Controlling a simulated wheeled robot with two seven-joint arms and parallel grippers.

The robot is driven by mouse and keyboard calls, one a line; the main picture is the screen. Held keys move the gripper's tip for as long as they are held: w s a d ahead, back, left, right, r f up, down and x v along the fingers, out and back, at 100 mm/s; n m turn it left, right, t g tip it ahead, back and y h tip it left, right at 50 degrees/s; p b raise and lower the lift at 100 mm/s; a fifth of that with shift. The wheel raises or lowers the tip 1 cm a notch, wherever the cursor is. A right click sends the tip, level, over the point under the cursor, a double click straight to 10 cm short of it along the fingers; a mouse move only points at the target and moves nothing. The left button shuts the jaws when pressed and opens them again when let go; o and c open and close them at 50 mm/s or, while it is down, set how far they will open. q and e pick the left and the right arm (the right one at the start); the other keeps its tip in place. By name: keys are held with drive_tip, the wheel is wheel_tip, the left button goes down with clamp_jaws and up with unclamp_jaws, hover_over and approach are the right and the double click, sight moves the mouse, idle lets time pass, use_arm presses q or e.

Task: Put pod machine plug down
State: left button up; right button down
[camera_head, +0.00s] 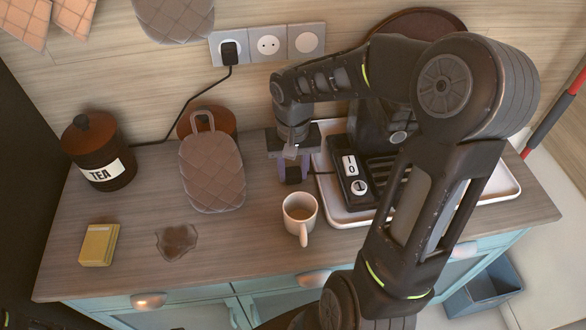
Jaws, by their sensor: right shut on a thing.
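My right gripper (293,172) points down at the counter, left of the white tray, and is shut on the pod machine plug (293,174), which is dark and mostly hidden between the fingers. A short bit of dark cord shows between the gripper and the machine. The plug is at or just above the counter; I cannot tell if it touches. The black pod machine (358,185) stands on the tray, partly hidden behind my right arm, its front panel showing 0 and 1. My left gripper is not in view.
A mug of brown drink (299,213) stands just in front of the gripper.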

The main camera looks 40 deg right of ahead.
sight(293, 171)
drive_tip(key=shift+f, duration=0.2)
drive_tip(key=c, duration=0.9)
unclamp_jaws()
drive_tip(key=shift+r, duration=0.1)
drive_tip(key=shift+c, duration=0.2)
drive_tip(key=shift+r, duration=0.1)
drive_tip(key=shift+r+p, duration=0.3)
drive_tip(key=shift+p, duration=0.1)
wheel_tip(293, 171, up, 12)
drive_tip(key=shift+r, duration=0.15)
